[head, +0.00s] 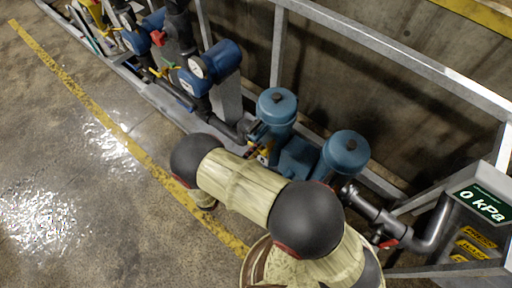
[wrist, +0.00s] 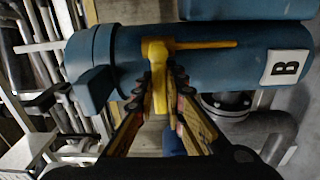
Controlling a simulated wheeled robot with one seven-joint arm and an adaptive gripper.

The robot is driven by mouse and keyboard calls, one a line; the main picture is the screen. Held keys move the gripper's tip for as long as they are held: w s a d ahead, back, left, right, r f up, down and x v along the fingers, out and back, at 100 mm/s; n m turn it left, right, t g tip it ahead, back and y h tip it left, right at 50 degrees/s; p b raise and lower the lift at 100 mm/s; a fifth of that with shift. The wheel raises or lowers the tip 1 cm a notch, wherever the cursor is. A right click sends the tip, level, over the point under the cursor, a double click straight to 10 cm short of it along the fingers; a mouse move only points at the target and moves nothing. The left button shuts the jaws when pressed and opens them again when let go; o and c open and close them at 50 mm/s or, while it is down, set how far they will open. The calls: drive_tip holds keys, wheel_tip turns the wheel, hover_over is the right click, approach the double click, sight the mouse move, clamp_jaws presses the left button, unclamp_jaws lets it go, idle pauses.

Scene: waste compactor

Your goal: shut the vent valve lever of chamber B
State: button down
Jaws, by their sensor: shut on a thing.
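The blue chamber B (wrist: 225,62) lies across the wrist view, with a white label "B" (wrist: 287,67) on its right side. The yellow vent valve lever (wrist: 160,88) has one arm pointing down in the picture and a thin arm pointing right along the chamber. My gripper (wrist: 160,98) is shut on the downward arm, one striped finger on each side. In the head view my arm covers most of this area. Two blue chamber tops (head: 277,105) stand behind it; I cannot tell there which is B.
A pressure display (head: 484,204) reads "0 kPa" at the right. Grey railing (head: 380,48) runs behind the chambers. More pipework and blue motors (head: 215,62) stand at the upper left. The floor (head: 80,170) left of the yellow line is clear and partly wet.

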drive_tip(key=c, duration=1.9)
unclamp_jaws()
drive_tip(key=shift+o, duration=0.4)
drive_tip(key=v, duration=1.2)
